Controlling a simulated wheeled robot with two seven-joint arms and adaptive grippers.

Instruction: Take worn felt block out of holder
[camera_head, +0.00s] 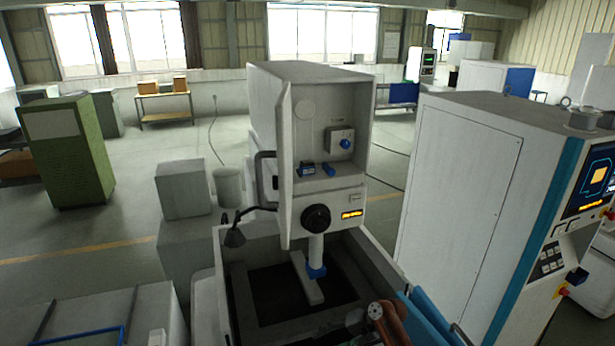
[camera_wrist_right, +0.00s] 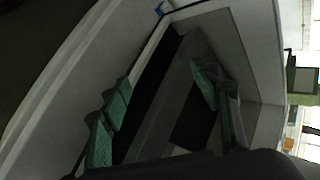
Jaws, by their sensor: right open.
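The tall grey machine head (camera_head: 310,130) stands open in the middle of the head view, its door (camera_head: 285,165) swung to the left. Inside its recess are a small box with a blue knob (camera_head: 342,140), a small dark-blue holder-like part (camera_head: 307,169) and a blue piece (camera_head: 328,169). They are too small to tell which is the felt block or its holder. My right gripper (camera_wrist_right: 160,95) is open and empty, its green pads apart in the right wrist view, over the machine's tank. My left gripper is not in view.
The grey tank (camera_head: 235,290) lies below the head, with a white column with a blue foot (camera_head: 316,270) in it. A bent lamp (camera_head: 235,235) sticks out at the left. A large grey cabinet (camera_head: 455,190) with a control panel (camera_head: 590,190) stands close on the right.

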